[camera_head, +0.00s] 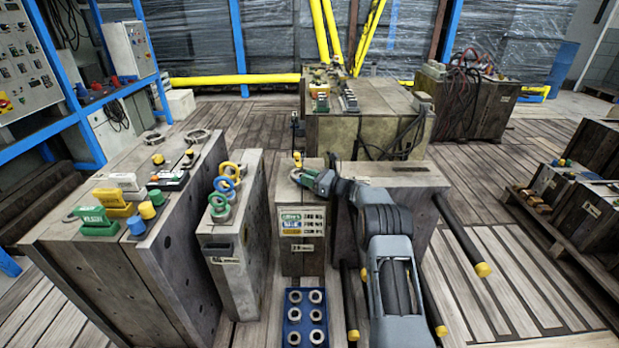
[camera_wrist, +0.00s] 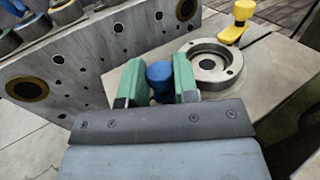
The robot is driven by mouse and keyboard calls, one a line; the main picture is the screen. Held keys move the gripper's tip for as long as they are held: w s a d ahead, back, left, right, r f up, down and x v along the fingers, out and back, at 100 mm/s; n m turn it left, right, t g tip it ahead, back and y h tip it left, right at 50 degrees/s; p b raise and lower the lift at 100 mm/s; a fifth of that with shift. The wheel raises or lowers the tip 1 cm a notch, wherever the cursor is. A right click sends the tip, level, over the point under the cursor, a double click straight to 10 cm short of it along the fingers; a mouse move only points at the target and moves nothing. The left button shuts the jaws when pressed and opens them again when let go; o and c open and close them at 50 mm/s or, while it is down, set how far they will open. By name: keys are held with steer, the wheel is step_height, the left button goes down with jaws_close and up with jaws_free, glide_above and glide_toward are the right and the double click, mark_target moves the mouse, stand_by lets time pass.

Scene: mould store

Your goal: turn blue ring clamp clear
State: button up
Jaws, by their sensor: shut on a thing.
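The blue ring clamp (camera_wrist: 160,75) shows in the wrist view as a rounded blue knob beside a grey steel ring (camera_wrist: 212,64) on top of a mould block. My gripper (camera_wrist: 158,82) has its two green fingers shut on the blue knob, one on each side. The clamp's lower part and arm are hidden by the fingers and my gripper body. A yellow clamp (camera_wrist: 236,24) sits at the far side of the ring. In the head view my gripper (camera_head: 312,178) is over the top of the middle mould block (camera_head: 303,258); the blue clamp cannot be made out there.
A narrow mould block (camera_head: 232,275) with coloured eye rings stands just left. A larger block (camera_head: 150,270) with green and yellow pieces stands beyond it. A blue tray (camera_head: 291,340) of steel rings lies in front. In the wrist view a drilled plate (camera_wrist: 100,62) rises close behind-left.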

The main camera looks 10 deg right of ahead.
stand_by(0.4)
steer(key=o, duration=0.9)
steer(key=r+p, duration=0.2)
steer(key=r, duration=0.2)
steer(key=shift+s+r, duration=0.15)
steer(key=shift+s, duration=0.05)
steer(key=s+r+p, duration=0.4)
steer(key=s+r, duration=0.4)
steer(key=s, duration=0.5)
steer(key=shift+s+r, duration=0.3)
steer(key=shift+r, duration=0.05)
steer(key=shift+a, duration=0.15)
